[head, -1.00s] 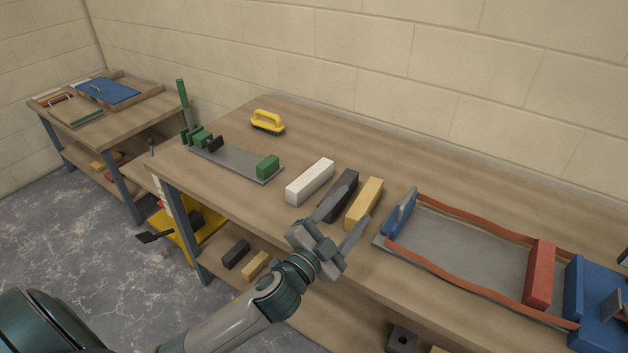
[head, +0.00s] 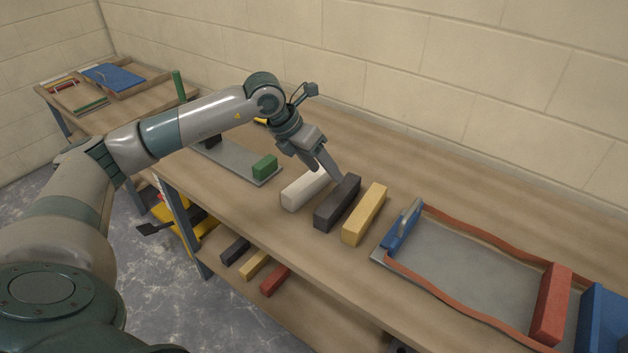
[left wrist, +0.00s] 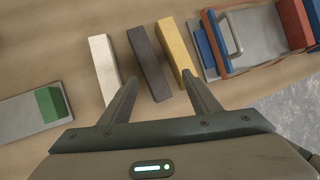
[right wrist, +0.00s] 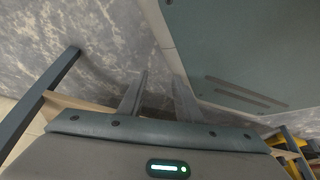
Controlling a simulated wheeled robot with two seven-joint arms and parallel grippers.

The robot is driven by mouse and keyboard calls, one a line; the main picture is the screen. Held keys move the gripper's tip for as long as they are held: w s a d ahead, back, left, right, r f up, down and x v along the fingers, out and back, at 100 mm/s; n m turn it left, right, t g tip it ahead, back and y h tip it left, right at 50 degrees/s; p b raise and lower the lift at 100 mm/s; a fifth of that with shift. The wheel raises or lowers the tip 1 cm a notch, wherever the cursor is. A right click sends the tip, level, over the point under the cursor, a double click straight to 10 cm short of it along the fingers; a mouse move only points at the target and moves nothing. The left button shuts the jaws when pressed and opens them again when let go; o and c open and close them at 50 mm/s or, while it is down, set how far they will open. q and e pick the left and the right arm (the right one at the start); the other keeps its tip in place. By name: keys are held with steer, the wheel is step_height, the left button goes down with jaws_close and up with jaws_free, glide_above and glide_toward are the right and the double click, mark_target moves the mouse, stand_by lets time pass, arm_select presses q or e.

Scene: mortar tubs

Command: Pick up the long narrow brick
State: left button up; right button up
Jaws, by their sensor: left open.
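Three long bricks lie side by side on the table: a white one (head: 303,190), a dark grey one (head: 338,203) and a yellow one (head: 364,214). The yellow one looks the narrowest. My left gripper (head: 326,168) is open above the white and dark grey bricks and partly hides the white one. In the left wrist view, the dark grey brick (left wrist: 149,64) shows between the fingertips (left wrist: 160,82), with the white brick (left wrist: 103,68) and the yellow brick (left wrist: 176,52) to either side. My right gripper (right wrist: 160,78) is open and empty, away from the bricks.
A grey board with a green block (head: 265,167) is left of the bricks. A grey tray (head: 470,262) with red strips, a blue handled piece (head: 404,228) and a red block (head: 552,302) is right. More bricks lie on the lower shelf. A second table stands at far left.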

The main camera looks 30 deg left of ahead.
arm_select(q)
steer(key=a+r+n+y, duration=0.1)
steer(key=a+r+y, duration=0.1)
steer(key=a, duration=0.6)
steer(key=shift+w+a+y, duration=0.35)
steer(key=shift+a+y, duration=0.05)
steer(key=shift+y, duration=0.2)
arm_select(e)
steer(key=shift+w, duration=0.55)
steer(key=shift+s, duration=0.1)
arm_select(q)
steer(key=shift+f, duration=0.1)
steer(key=p, duration=0.4)
glide_toward(309, 179)
steer(key=x, duration=0.5)
steer(key=shift+w+d+f, duration=0.1)
steer(key=shift+w+f, duration=0.05)
steer(key=shift+f, duration=0.1)
steer(key=shift+w+f, duration=0.15)
steer(key=shift+f, duration=0.25)
arm_select(e)
steer(key=s+d+g+h, duration=0.1)
steer(key=s+d+g, duration=0.2)
steer(key=s, duration=0.9)
steer(key=shift+s+d+f, duration=0.2)
steer(key=shift+s+d, duration=0.05)
steer(key=shift+d, duration=0.75)
